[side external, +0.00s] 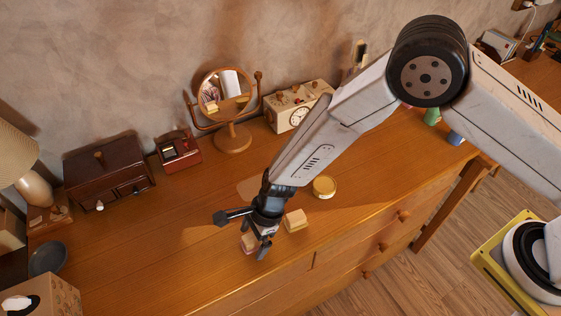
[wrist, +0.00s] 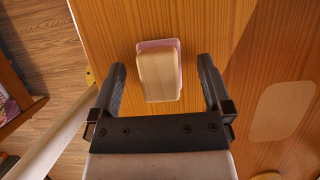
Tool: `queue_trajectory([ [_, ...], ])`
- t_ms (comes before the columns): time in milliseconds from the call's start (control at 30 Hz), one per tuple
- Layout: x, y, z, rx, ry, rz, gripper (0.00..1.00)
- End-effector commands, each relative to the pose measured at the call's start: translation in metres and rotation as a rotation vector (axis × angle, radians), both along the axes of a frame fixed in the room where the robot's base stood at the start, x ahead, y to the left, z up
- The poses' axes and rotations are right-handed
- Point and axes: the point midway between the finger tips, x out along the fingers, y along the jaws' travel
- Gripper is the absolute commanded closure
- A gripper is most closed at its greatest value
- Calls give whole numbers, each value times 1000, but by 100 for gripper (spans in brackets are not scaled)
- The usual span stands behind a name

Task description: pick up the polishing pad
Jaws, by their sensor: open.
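A small block with a pale wooden top and a pink base (wrist: 160,75), which looks like the polishing pad, lies on the wooden dresser top. In the wrist view it sits between the two fingers of my gripper (wrist: 162,66), with gaps on both sides. My gripper is open and does not hold it. In the side view my gripper (side external: 255,248) points down over the block (side external: 249,241), which is partly hidden behind the fingers.
A second, cream-coloured block (side external: 296,220) stands close to the right of my gripper. A round yellow tin (side external: 324,186) is beyond it. A round mirror (side external: 222,95), a clock box (side external: 298,108), a red box (side external: 178,150) and a dark drawer box (side external: 108,172) stand along the wall.

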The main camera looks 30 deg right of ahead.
Motion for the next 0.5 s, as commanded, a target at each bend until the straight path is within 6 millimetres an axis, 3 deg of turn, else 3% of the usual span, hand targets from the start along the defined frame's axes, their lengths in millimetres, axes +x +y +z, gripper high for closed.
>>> queue_trajectory([
  [100, 0, 0, 0, 0, 0, 0, 0],
  [400, 0, 0, 0, 0, 0, 0, 95],
  [500, 0, 0, 0, 0, 0, 0, 99],
])
